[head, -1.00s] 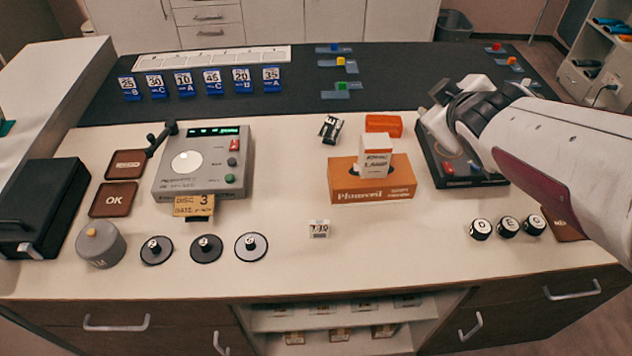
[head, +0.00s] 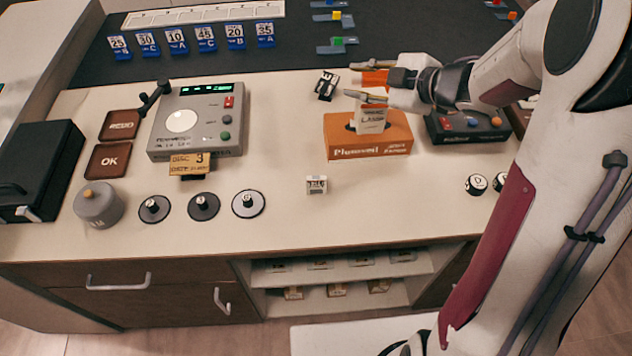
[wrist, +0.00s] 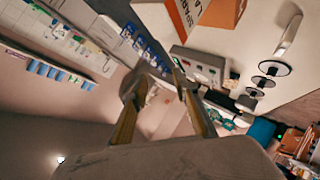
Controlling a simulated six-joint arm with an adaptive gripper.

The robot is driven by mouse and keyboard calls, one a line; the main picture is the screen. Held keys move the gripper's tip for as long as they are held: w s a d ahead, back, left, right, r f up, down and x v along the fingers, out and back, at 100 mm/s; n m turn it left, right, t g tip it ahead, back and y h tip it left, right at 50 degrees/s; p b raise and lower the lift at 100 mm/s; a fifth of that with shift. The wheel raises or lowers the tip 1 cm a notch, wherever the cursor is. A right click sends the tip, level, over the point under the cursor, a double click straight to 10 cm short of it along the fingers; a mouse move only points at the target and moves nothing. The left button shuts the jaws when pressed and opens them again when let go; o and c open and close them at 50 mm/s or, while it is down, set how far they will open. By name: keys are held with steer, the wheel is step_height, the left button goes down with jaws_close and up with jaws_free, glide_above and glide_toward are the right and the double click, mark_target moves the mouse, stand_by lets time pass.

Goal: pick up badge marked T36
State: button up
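No label that I can read as T36 shows. A small white block with dark print (head: 316,184) stands on the bare counter, left of and nearer than the orange box; its text is too small to be sure of. A black-and-white clip-like piece (head: 326,84) lies behind the box, its marking unclear. My gripper (head: 350,79) hangs over the area by the orange box, fingers pointing left, near the clip-like piece. In the wrist view my gripper (wrist: 156,84) has its two fingers apart with nothing held between them.
A grey player (head: 197,123), a row of discs (head: 203,207) and a black button box (head: 467,124) stand on the counter. Several blue tags (head: 206,38) stand behind. The counter's front middle is mostly clear.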

steer(key=s+a+f+g+y, duration=0.3)
steer(key=s+f+g, duration=0.1)
steer(key=f, duration=0.4)
steer(key=g+y, duration=0.2)
steer(key=g, duration=0.3)
glide_toward(316, 177)
steer(key=shift+w+a+f, duration=0.3)
steer(key=shift+a+f, duration=0.05)
steer(key=shift+a, duration=0.2)
steer(key=shift+w+a+f, duration=0.3)
steer(key=shift+a, duration=0.3)
steer(key=shift+s+f+y, duration=0.25)
steer(key=shift+s+y, duration=0.05)
steer(key=shift+s, duration=0.1)
steer(key=shift+x, duration=1.25)
steer(key=shift+s+x, duration=0.2)
steer(key=shift+x, duration=2.4)
steer(key=shift+r, duration=0.15)
